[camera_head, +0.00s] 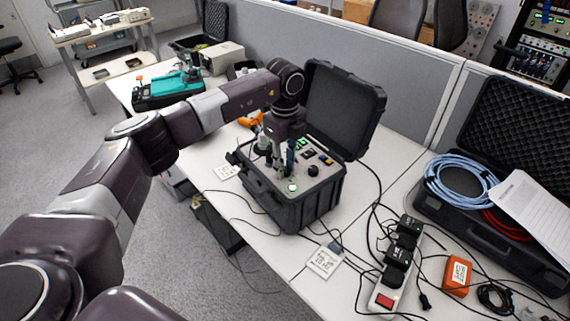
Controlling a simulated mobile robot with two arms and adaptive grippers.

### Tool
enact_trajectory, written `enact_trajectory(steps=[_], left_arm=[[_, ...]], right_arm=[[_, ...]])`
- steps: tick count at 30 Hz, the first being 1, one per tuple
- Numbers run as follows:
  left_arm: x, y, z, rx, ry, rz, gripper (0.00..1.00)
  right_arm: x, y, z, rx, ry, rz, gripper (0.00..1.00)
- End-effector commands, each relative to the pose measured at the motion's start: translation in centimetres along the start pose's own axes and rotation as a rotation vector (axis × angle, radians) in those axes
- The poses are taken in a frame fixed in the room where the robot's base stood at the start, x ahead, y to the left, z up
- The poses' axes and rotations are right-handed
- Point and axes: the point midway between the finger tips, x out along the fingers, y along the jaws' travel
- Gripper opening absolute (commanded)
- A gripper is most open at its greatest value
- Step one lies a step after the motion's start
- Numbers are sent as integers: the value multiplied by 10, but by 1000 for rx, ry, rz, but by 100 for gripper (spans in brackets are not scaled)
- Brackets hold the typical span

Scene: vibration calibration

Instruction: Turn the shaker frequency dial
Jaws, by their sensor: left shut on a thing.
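The shaker unit (316,204) is an open black case on the white bench, its lid raised behind. Its grey top panel (317,183) carries a lit green button (292,187), a black knob (313,170) and several small switches. My left gripper (272,164) points down over the left part of this panel, with its fingers low at the surface. It is shut on a control there, seemingly the frequency dial; the fingers hide most of it, so its setting cannot be read. My right gripper is not in view.
A power strip (383,294) with black adapters, loose cables, an orange box (456,276) and a small card (324,261) lie on the right. An open case with blue cable (459,181) stands far right. A teal device (172,87) sits behind my left arm. A grey partition backs the bench.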

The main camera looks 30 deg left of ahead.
Motion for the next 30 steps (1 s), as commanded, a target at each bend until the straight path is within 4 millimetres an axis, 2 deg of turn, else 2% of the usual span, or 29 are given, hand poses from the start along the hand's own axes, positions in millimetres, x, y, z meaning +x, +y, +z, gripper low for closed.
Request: enact_trajectory(steps=[9, 25, 26, 30], left_arm=[[-3, -2, 2, -119, -3, -8, 0], [-3, -2, 2, -140, -2, -9, 0], [-3, -2, 2, -140, -2, -9, 23], [-2, -2, 1, -139, -2, -6, 38]], right_arm=[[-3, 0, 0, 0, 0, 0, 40], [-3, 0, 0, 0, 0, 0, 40], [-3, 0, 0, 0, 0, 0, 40], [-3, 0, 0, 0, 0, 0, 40]])
